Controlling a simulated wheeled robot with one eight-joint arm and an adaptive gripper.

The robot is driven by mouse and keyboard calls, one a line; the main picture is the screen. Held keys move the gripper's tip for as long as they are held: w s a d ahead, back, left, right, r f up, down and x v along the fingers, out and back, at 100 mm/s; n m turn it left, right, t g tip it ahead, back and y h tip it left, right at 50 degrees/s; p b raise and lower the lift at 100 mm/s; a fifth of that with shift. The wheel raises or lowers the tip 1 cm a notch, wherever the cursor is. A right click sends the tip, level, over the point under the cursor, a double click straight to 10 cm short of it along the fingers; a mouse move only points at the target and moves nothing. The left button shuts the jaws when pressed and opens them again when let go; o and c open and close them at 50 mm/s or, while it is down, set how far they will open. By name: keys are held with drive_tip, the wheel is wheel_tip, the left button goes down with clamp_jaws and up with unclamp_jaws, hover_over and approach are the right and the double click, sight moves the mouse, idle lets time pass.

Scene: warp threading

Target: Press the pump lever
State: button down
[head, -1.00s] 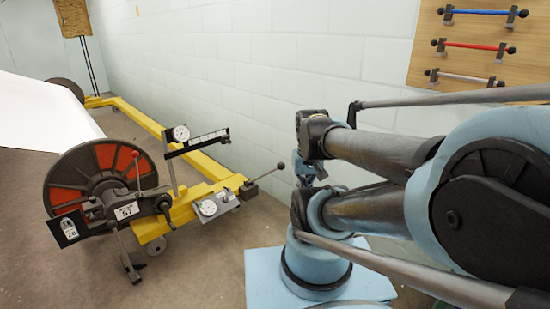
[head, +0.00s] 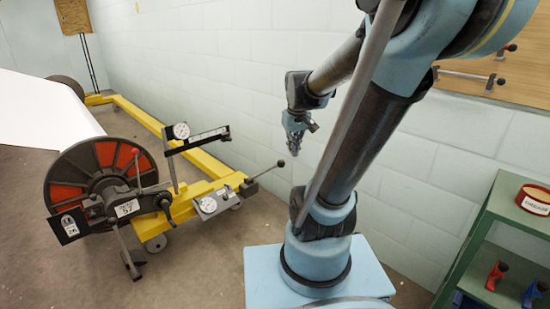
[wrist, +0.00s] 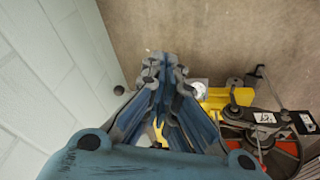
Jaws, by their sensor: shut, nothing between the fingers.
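Two ball-ended levers show in the head view, and I cannot tell for sure which is the pump lever. One lever (head: 266,171) slants up to the right from the yellow beam's end, with a dark ball at its tip. The other lever (head: 138,174) stands upright beside the wheel, with a dark red ball. My gripper (head: 294,149) hangs pointing down, apart from both, just above and right of the slanted lever's ball in the picture. In the wrist view my gripper (wrist: 163,62) is shut and empty. Its fingers hide part of the yellow beam.
The yellow frame (head: 150,122) runs along the pale wall, with a dial gauge (head: 181,131) on a post. The red-and-black wheel (head: 80,165) stands left. A green shelf (head: 485,225) with a red tin (head: 535,198) stands at right. Floor lies open in front.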

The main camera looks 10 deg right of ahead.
drive_tip(key=w+a+f+n, duration=0.1)
drive_tip(key=w+n, duration=0.2)
drive_tip(key=w, duration=1.8)
drive_tip(key=w+a+f+n, duration=0.1)
drive_tip(key=w+f, duration=0.4)
drive_tip(key=w, duration=0.3)
drive_tip(key=w+a+f+n+t, duration=0.1)
drive_tip(key=w+f+n, duration=0.1)
drive_tip(key=w+f, duration=0.3)
drive_tip(key=w, duration=0.4)
drive_tip(key=shift+w+f, duration=0.15)
drive_tip(key=shift+f, duration=0.25)
drive_tip(key=s+d+x, duration=0.1)
drive_tip(key=d+x, duration=0.1)
drive_tip(key=x, duration=1)
drive_tip(key=shift+d+f, duration=0.2)
drive_tip(key=shift+f, duration=0.45)
drive_tip(key=shift+s+f, duration=0.1)
drive_tip(key=shift+s, duration=0.05)
